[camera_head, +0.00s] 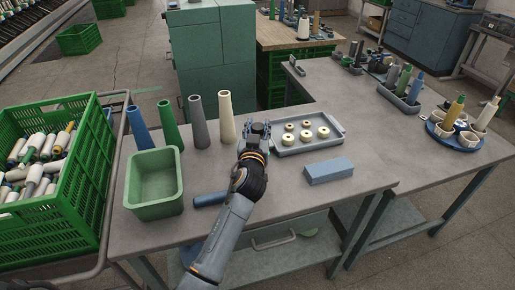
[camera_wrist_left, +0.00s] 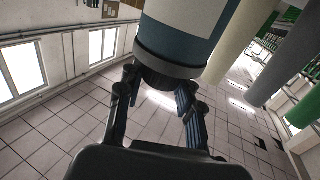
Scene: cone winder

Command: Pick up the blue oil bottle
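My left gripper (camera_head: 258,130) is at the back of the table's near part, just right of the cream cone and by the bobbin tray. In the left wrist view a blue cylinder with a pale label, which looks like the blue oil bottle (camera_wrist_left: 186,42), fills the top middle. Its dark collar and end lie between the fingers of the left gripper (camera_wrist_left: 158,92), which stand apart. I cannot tell whether they press on it. In the head view I cannot make the bottle out; the gripper and wrist cover that spot. My right gripper is not in view.
Blue, green, grey and cream cones (camera_head: 227,118) stand left of the gripper. A grey tray (camera_head: 284,149) of several bobbins is at its right. A green bin (camera_head: 154,207), a blue block (camera_head: 328,170) and a lying dark blue cylinder (camera_head: 209,199) are nearer.

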